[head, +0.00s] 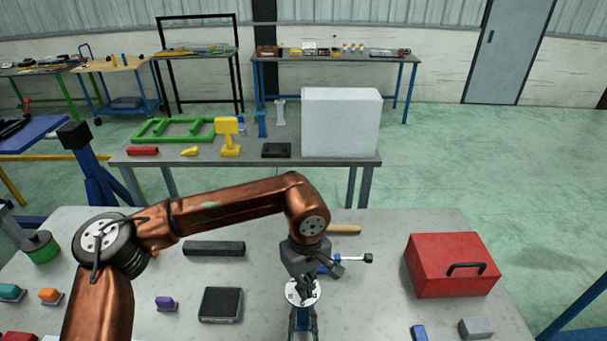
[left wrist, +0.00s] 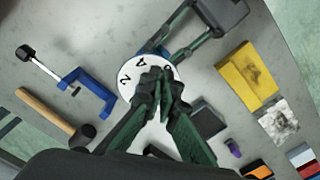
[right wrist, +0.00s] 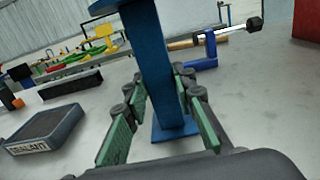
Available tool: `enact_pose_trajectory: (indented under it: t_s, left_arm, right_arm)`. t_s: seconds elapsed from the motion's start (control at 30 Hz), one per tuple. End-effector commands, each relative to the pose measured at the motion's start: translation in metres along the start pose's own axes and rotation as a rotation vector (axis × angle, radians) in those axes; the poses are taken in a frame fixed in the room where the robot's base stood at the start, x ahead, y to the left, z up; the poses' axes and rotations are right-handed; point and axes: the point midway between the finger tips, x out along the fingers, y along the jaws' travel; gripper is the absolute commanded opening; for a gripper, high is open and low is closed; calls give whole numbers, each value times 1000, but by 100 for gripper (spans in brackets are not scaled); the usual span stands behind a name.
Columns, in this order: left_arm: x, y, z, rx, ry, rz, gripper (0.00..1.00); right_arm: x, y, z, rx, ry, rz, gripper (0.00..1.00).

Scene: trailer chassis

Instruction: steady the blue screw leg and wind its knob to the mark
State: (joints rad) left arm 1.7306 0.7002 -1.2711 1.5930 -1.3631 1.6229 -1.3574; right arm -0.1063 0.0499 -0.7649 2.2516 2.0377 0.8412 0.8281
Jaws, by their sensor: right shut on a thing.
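The blue screw leg (right wrist: 158,70) stands upright on its flat foot (right wrist: 175,130) on the grey table in the right wrist view. Its white dial plate (head: 310,297) caps the top, and the digits 2 and 4 show on the dial in the left wrist view (left wrist: 127,90). My right gripper (right wrist: 165,95) is shut on the leg's post from both sides, below the dial. My left gripper (left wrist: 161,82) points down over the dial's middle, its fingertips close together. They hide the knob, so I cannot tell whether they grip it. The mark cannot be made out.
A blue clamp (left wrist: 92,97) and a wooden-handled mallet (left wrist: 45,112) lie beyond the leg. A sealant box (right wrist: 45,130) and a dark bar (head: 214,248) lie to its left. A red toolbox (head: 450,265) stands at the right. The table between leg and toolbox is mostly clear.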

Motion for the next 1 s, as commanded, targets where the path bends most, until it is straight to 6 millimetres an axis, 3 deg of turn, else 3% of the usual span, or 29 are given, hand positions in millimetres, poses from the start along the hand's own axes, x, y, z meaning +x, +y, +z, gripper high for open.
enact_pose_trajectory:
  t_s: [0.63,1.0]
  left_arm:
    - [1,-4,-4,-6,5,-3,0]
    - [-2,-7,4,-4,4,-2,0]
  right_arm:
    - [0,-2,-2,0,5,-6,0]
    - [0,-2,-2,-2,5,-5,0]
